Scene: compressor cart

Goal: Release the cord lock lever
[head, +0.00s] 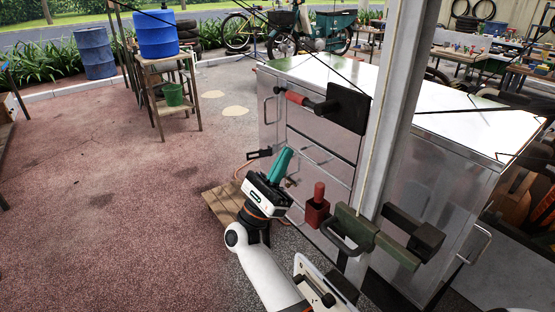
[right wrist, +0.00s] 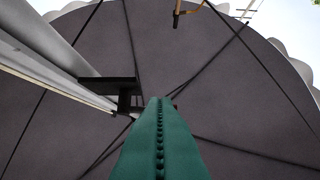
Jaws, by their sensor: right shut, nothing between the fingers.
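My right gripper (head: 286,152) is shut and empty, its teal fingers pointing up beside the metal cabinet's near side. In the right wrist view its closed fingers (right wrist: 160,103) point toward a dark canopy. No part is clearly marked as the cord lock lever. A red block with an upright red lever (head: 317,205) stands right of and below my fingertips, apart from them. A red-tipped handle (head: 300,98) on a black plate (head: 348,107) sits above them. An olive-green fitting (head: 372,238) is on the pole, lower right. My left gripper is out of view.
The metal cabinet (head: 440,130) and the grey pole (head: 392,100) stand close on the right. The dark canopy (right wrist: 230,80) hangs overhead. A wooden stand (head: 165,85) with a blue drum (head: 156,36) is at back left. The paved floor (head: 110,200) on the left is clear.

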